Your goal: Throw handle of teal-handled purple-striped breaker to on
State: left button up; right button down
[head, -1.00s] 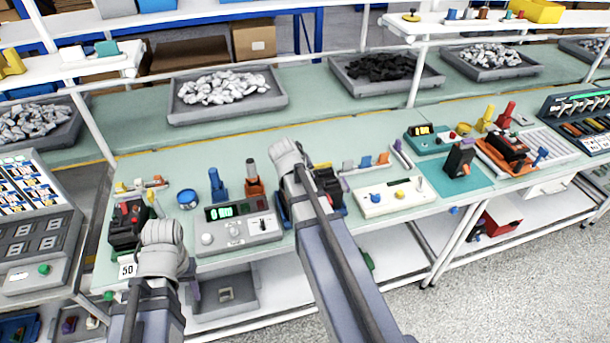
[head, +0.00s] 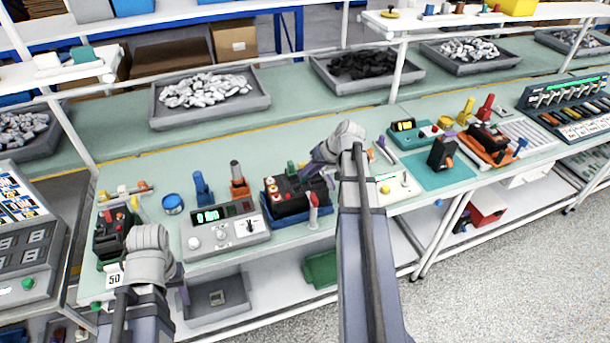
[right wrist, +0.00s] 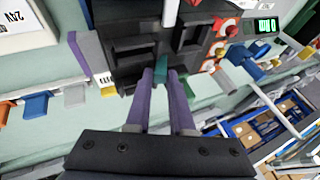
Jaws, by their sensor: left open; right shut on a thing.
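The black breaker (head: 292,207) sits in a blue holder near the front of the bench, right of a grey meter box. It also shows in the right wrist view (right wrist: 140,30). Its teal handle (right wrist: 161,66) stands between the two purple fingertips of my right gripper (right wrist: 160,76), which is shut on it. In the head view my right gripper (head: 313,164) reaches the breaker's right rear side, and my wrist hides part of that area. I cannot tell the handle's position. My left gripper (head: 182,284) is open and empty at the bench's front left, mostly hidden by its own wrist.
The grey meter box (head: 228,229) with a green display stands left of the breaker. A red-topped post (head: 314,208) stands at its front right. Another black breaker (head: 110,237) is at the far left. A white button panel (head: 398,190) lies to the right.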

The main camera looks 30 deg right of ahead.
jog(key=shift+d+f+y+b, duration=0.3)
jog(key=shift+y+b, duration=0.2)
jog(key=shift+y, duration=0.1)
jog(key=shift+r, duration=0.1)
jog(key=c, duration=1.1)
grip_release()
jog(key=shift+o, duration=0.2)
jog(key=shift+s+r, duration=0.1)
jog(key=shift+r, duration=0.05)
jog(key=p+v, duration=0.5)
jog(key=v, duration=0.2)
jog(key=shift+p, duration=0.4)
jog(key=shift+s+d+r, duration=0.15)
jog(key=shift+s+d, duration=0.05)
jog(key=shift+s, duration=0.05)
